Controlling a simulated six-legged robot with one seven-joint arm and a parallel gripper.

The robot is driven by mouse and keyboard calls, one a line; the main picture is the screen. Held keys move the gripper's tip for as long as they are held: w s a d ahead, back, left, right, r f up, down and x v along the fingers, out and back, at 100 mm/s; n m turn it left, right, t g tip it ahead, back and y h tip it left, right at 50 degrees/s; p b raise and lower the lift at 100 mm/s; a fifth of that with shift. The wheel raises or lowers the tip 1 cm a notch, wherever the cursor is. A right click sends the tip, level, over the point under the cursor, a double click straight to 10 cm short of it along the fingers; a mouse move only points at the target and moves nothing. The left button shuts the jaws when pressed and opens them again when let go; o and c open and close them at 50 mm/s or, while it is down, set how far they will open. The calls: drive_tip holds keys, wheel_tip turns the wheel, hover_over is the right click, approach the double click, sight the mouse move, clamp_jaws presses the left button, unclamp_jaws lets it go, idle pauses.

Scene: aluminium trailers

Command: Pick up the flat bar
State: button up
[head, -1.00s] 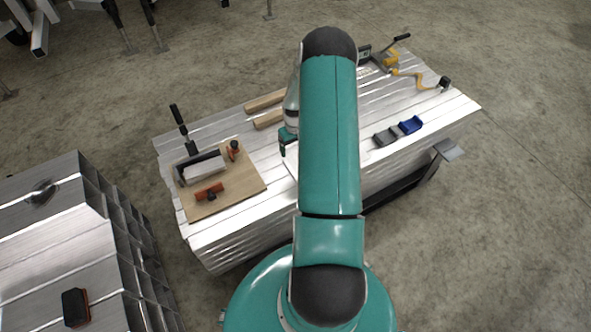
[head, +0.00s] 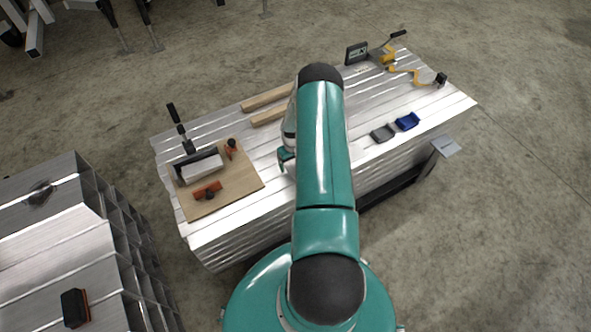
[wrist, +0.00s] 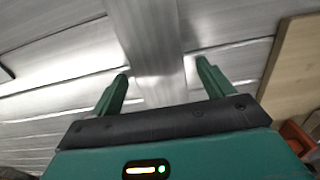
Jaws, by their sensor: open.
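The flat bar (wrist: 150,40) is a shiny metal strip in the wrist view, lying on the ribbed aluminium bench top. It runs from the top edge down between my two fingers. My gripper (wrist: 163,72) is open, with one green finger on each side of the bar and clear space to both. Whether the fingertips reach down to the bar's level I cannot tell. In the head view my gripper (head: 285,158) shows in part over the middle of the bench. I cannot make out the bar there; my arm covers much of that area.
A wooden board (head: 243,185) with orange-handled tools (head: 207,190) and a metal block lies left on the bench (head: 215,232). Two wooden strips (head: 266,98) lie behind. Grey (head: 383,133) and blue (head: 407,121) trays and a yellow crank (head: 405,70) are right.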

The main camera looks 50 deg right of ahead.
drive_tip(key=c, duration=1.5)
drive_tip(key=shift+o, duration=0.2)
drive_tip(key=shift+r, duration=0.15)
